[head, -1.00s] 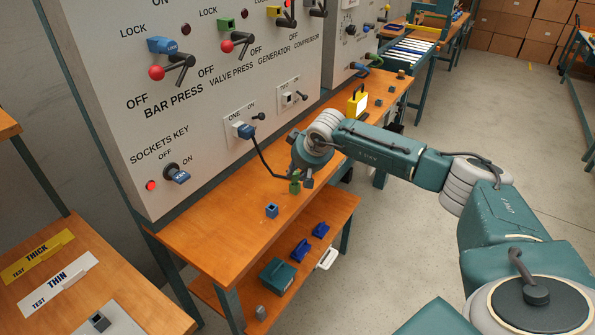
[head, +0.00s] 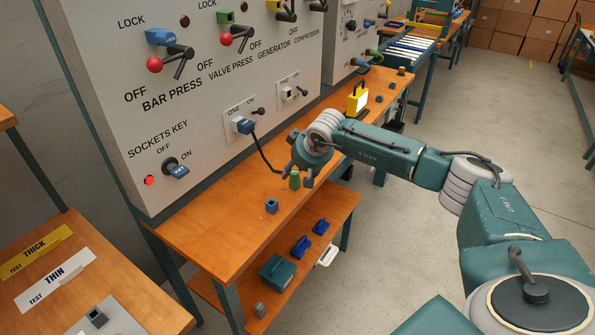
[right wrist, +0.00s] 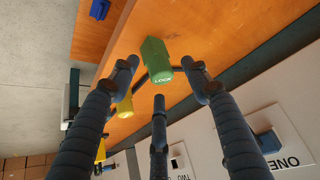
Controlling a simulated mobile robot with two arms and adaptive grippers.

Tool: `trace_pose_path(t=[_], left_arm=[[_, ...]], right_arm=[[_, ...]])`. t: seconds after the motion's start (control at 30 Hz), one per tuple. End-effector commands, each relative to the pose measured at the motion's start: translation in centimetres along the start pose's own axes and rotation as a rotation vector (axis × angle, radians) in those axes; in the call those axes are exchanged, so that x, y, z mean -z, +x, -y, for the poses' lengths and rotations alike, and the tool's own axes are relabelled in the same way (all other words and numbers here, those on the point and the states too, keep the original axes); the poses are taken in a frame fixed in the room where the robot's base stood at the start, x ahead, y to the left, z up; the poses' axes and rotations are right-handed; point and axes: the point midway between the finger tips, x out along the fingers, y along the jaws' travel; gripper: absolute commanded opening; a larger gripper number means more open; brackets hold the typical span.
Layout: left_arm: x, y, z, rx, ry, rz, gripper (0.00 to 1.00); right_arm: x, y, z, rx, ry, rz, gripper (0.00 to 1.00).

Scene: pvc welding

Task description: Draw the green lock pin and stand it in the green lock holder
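The green lock pin (head: 295,179), its end marked LOCK, stands upright on the workbench below my right gripper. It also shows in the right wrist view (right wrist: 158,60). The green lock holder is not clearly told apart at its base. My right gripper (head: 300,174) is at the pin. In the right wrist view its three fingers (right wrist: 160,80) are spread around the pin's labelled end, with gaps between them and it. A green socket (head: 226,17) sits on the panel above the valve press switch. My left gripper is out of view.
A blue holder (head: 271,206) stands on the workbench (head: 215,240) nearer the front. A black cable runs from the blue plug (head: 243,126) towards my gripper. A yellow piece (right wrist: 124,106) stands beyond the pin. The control panel (head: 110,130) rises behind the bench.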

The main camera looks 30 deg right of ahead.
Motion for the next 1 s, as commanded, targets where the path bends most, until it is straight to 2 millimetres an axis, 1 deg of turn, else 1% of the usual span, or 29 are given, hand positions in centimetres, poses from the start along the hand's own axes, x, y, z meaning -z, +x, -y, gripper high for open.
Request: trace_pose_path(t=[0.17, 0.27, 0.37, 0.6, 0.7, 0.83, 1.0], left_arm=[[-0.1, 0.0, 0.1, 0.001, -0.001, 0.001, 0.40], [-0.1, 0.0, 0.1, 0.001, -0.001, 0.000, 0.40], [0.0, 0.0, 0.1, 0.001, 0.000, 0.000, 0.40], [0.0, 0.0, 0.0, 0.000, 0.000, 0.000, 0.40], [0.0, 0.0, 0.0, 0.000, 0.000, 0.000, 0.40], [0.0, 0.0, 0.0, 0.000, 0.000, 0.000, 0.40], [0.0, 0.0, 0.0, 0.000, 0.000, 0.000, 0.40]], right_arm=[[0.0, -0.3, 0.0, 0.000, 0.000, 0.000, 0.47], [0.1, -1.4, -0.1, 0.000, 0.000, -0.001, 0.47], [0.1, -3.2, -0.1, -0.001, -0.002, -0.003, 0.47], [0.1, -8.3, -0.1, -0.001, -0.001, -0.003, 0.47], [0.1, -10.1, -0.1, 0.000, 0.000, -0.003, 0.47], [0.0, -11.4, 0.0, 0.000, -0.001, -0.001, 0.47], [0.0, -12.0, 0.0, 0.000, 0.001, 0.000, 0.47]])
